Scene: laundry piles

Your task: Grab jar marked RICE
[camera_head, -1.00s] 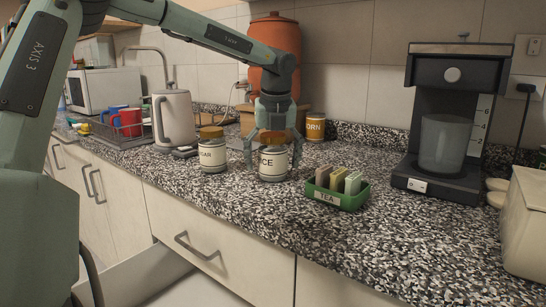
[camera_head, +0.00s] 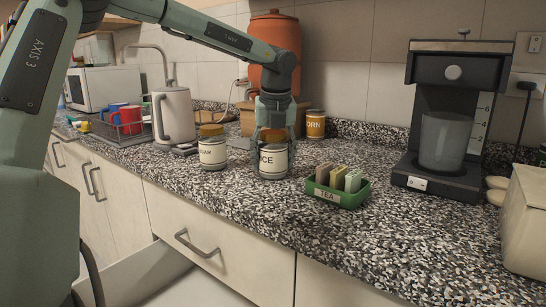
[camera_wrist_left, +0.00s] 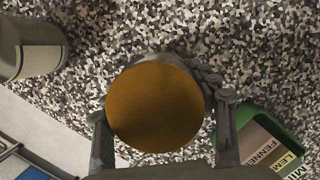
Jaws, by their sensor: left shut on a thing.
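The RICE jar (camera_head: 273,161) stands upright on the speckled counter, with an orange-brown lid and a pale label partly hidden by a finger. My left gripper (camera_head: 274,139) comes down from above and is shut on the jar, its fingers on both sides near the lid. In the left wrist view the round lid (camera_wrist_left: 155,108) sits between the two fingers. My right gripper is in none of the views.
The SUGAR jar (camera_head: 212,152) stands just left of the RICE jar. A green TEA box (camera_head: 337,194) with packets is close on the right. A CORN jar (camera_head: 315,124) stands behind. A kettle (camera_head: 173,117) and a coffee machine (camera_head: 445,130) are farther off. The front counter is clear.

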